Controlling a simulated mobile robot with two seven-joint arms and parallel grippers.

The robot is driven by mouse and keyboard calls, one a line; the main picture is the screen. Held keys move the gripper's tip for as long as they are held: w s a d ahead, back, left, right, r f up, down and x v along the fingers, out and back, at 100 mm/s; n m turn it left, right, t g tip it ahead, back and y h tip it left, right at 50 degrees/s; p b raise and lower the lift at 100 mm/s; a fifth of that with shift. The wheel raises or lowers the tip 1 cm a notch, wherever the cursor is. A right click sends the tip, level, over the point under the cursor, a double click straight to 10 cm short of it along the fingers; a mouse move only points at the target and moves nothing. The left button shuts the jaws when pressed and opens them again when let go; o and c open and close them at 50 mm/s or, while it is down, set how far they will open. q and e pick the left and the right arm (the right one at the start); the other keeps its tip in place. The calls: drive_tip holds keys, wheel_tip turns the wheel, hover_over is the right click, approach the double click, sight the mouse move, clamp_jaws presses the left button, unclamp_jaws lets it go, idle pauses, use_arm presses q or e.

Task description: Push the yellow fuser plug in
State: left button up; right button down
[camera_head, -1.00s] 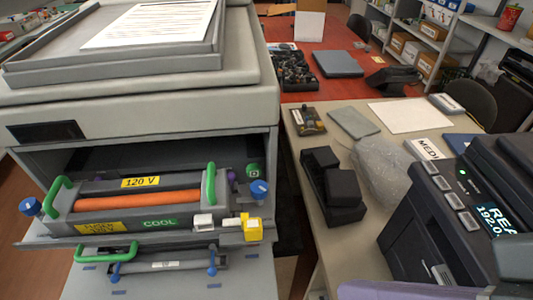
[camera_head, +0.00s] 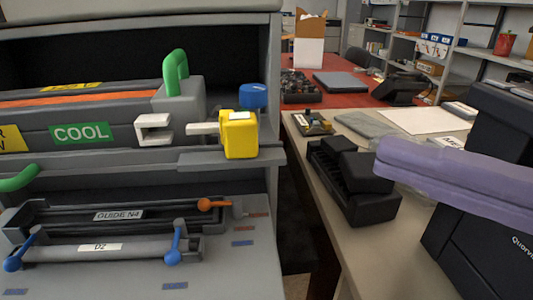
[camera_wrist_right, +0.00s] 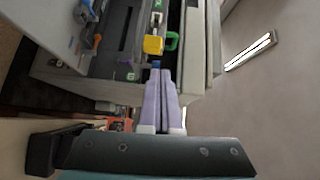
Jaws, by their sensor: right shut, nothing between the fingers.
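The yellow fuser plug (camera_head: 239,135) sits at the right front end of the grey fuser unit (camera_head: 184,104). Its pale prong (camera_head: 203,129) points left at the white socket (camera_head: 153,127), with a small gap between them. The plug also shows in the right wrist view (camera_wrist_right: 153,45), just beyond the fingertips. My right gripper (camera_head: 382,152), with purple fingers, is right of the plug in the head view, clear of it. Its fingers are together and empty in the right wrist view (camera_wrist_right: 160,75). My left gripper is out of view.
A blue knob (camera_head: 253,95) stands behind the plug and a green handle (camera_head: 176,72) rises from the fuser. Below is a guide tray (camera_head: 118,215) with blue levers. A table with a black device (camera_head: 350,185) and a dark printer (camera_head: 478,240) stand to the right.

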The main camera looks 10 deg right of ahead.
sight(256, 117)
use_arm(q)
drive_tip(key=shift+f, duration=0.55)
use_arm(e)
drive_tip(key=shift+w+d+f+m, duration=0.25)
drive_tip(key=shift+d+f+m, duration=0.05)
drive_tip(key=shift+f, duration=0.05)
use_arm(q)
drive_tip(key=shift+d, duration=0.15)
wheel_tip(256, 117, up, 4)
drive_tip(key=p, duration=0.4)
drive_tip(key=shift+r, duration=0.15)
use_arm(e)
drive_tip(key=x, duration=1)
drive_tip(key=shift+r, duration=0.1)
